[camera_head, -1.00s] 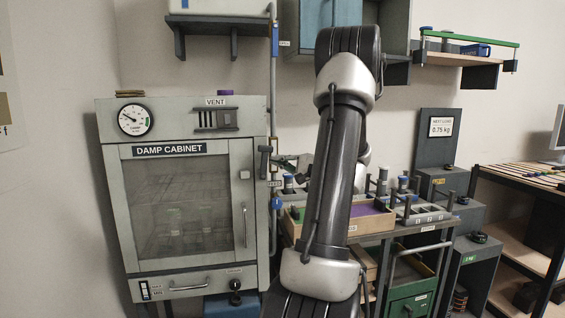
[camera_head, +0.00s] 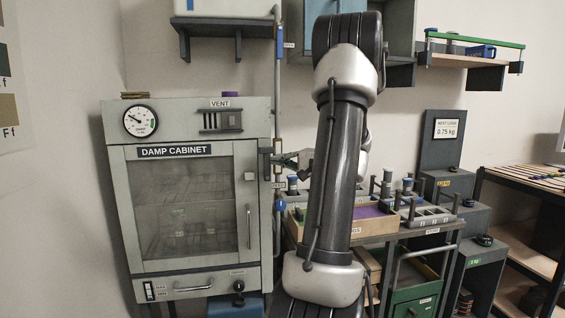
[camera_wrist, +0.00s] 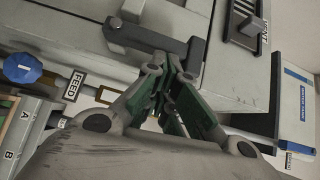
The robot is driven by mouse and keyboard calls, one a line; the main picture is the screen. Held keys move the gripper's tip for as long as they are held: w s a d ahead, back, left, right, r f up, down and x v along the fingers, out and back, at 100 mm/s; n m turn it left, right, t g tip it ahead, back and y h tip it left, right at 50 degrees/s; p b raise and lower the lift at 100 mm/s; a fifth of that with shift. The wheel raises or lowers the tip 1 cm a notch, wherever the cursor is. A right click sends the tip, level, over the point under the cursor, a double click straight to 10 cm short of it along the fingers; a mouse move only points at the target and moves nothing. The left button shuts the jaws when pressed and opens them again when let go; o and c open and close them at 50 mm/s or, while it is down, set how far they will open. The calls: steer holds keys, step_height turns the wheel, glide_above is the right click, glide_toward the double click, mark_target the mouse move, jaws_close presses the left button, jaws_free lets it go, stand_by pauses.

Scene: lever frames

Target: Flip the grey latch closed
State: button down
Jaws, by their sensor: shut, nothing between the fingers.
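The grey latch (camera_head: 266,163) is a dark grey bar on the right front edge of the damp cabinet (camera_head: 118,215), beside the closed-looking glass door. In the wrist view the latch (camera_wrist: 145,38) shows as a long bar with a blocky end, lying across the cabinet edge. My gripper (camera_wrist: 172,68) is shut and empty, its fingertips just beside the latch bar near its blocky end. I cannot tell whether they touch it. In the head view my gripper (camera_head: 288,159) is small, right of the latch, and partly hidden by my arm.
A vertical pipe with a blue knob (camera_head: 280,206) runs close to the cabinet's right side; the knob (camera_wrist: 22,68) also shows in the wrist view. A vent (camera_head: 221,121) is on the cabinet's upper front. A bench with a wooden tray (camera_head: 345,229) stands to the right.

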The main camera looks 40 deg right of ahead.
mark_target(267, 155)
steer(key=a+n+g, duration=0.1)
steer(key=w+a+r+n+g+h, duration=0.1)
steer(key=g, duration=0.1)
steer(key=w+a+n+g+h, duration=0.1)
steer(key=n, duration=0.1)
steer(key=shift+w+a+r, duration=0.15)
steer(key=shift+a+r, duration=0.2)
steer(key=shift+a, duration=0.05)
steer(key=w+a+n+g+h, duration=0.1)
steer(key=g+h, duration=0.1)
steer(key=w+a+f+n+g+h, duration=0.1)
steer(key=a+h, duration=0.1)
steer(key=shift+w+a+f+n+g, duration=0.1)
steer(key=shift+a+f+n+g, duration=0.05)
steer(key=shift+a+n+g, duration=0.2)
steer(key=shift+w+a+f, duration=0.45)
steer(key=shift+a+f, duration=0.2)
steer(key=shift+f, duration=0.25)
